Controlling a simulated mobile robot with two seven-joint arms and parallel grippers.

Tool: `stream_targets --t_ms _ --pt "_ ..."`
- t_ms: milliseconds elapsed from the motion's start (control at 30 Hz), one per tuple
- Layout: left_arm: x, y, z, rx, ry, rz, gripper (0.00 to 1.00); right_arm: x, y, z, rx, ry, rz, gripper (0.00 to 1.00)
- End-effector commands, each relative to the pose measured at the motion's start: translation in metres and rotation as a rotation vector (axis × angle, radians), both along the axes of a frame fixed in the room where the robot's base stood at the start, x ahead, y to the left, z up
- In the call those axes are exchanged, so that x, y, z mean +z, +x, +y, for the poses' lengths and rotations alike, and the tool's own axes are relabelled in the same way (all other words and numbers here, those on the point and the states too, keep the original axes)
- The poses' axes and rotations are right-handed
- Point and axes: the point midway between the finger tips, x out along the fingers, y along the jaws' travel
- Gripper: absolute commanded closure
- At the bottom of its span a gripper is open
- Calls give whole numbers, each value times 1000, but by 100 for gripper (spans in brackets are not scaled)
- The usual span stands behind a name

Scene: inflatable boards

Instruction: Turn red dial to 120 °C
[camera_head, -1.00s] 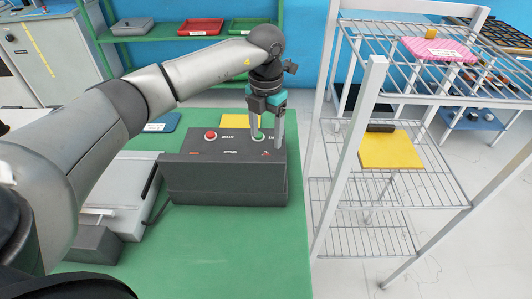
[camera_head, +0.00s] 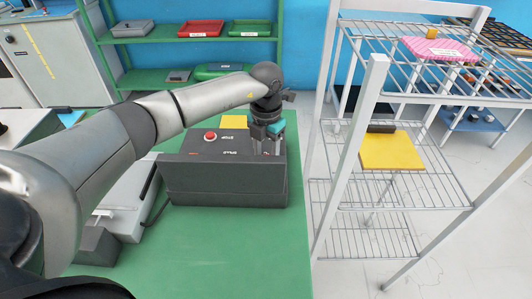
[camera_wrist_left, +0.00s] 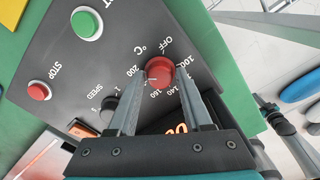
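The dark control box (camera_head: 225,182) sits on the green table. In the left wrist view its red dial (camera_wrist_left: 161,71) has a printed scale with OFF, 100, 140, 160 and 200 °C around it. I cannot read the dial's setting clearly. My left gripper (camera_head: 269,150) is lowered over the right end of the box. In the wrist view the fingers of the left gripper (camera_wrist_left: 163,72) are on either side of the dial, apart, with small gaps seeming to show. Contact is unclear. The dial is hidden in the head view. My right gripper is not in view.
The box also bears a green button (camera_wrist_left: 87,23), a red STOP button (camera_wrist_left: 39,90) and a black SPEED knob (camera_wrist_left: 108,108). An orange-lit display is partly hidden behind the fingers. A white wire rack (camera_head: 375,190) stands close on the right. The front green tabletop (camera_head: 215,250) is clear.

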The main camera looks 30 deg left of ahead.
Motion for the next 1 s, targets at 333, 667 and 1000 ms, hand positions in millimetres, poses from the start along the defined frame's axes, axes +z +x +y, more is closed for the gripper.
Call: stream_targets --t_ms 333,667,1000 --pt "0 0 0 0 0 -1 91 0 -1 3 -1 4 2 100" --pt "1 0 0 4 0 -1 100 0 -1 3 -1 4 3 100" --pt "2 0 0 120 0 -1 100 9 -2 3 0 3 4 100"
